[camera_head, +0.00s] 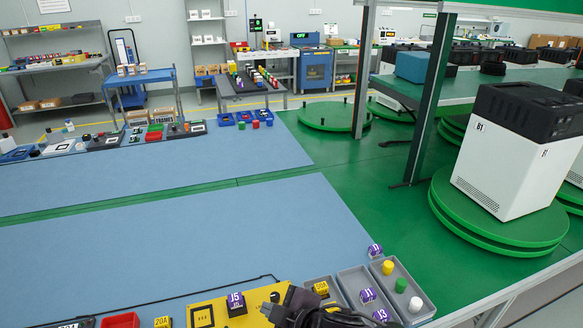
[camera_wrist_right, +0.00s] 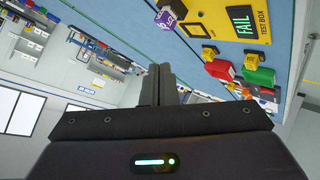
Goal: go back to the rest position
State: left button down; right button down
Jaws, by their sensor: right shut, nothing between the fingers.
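My right gripper (camera_head: 292,303) is low in the middle of the head view, in front of the right end of a yellow test box (camera_head: 262,296). In the right wrist view its two dark fingers (camera_wrist_right: 158,86) are together, with nothing between them. The test box (camera_wrist_right: 212,18) shows there too, with a green FAIL display. A purple block marked J5 (camera_head: 236,303) sits on the box. My left gripper is in neither view.
Grey bins (camera_head: 352,277) with purple, yellow, green and white pieces stand right of the gripper. A red bin (camera_head: 120,320) is at the lower left. The blue mat (camera_head: 260,232) beyond is clear. A white unit marked B1 (camera_head: 503,170) stands on a green turntable (camera_head: 445,205).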

jog(key=s+d+f+m+g+h, duration=0.2)
jog(key=s+d+f+m+h, duration=0.15)
jog(key=s+d+m, duration=0.6)
jog(key=s+d+f+m+g+h, duration=0.25)
jog(key=s+d+m+h, duration=0.2)
jog(key=d, duration=0.95)
notch_tip(320, 180, down, 31)
jog(key=s+g, duration=0.1)
jog(key=s, duration=0.2)
jog(key=s+d+f, duration=0.1)
jog(key=s+f, duration=0.7)
jog(key=s, duration=0.1)
jog(key=s+d+f+g, duration=0.1)
jog(key=s+d+f, duration=0.1)
jog(key=s+f, duration=0.7)
jog(key=shift+s+d, duration=0.25)
jog(key=shift+g, duration=0.25)
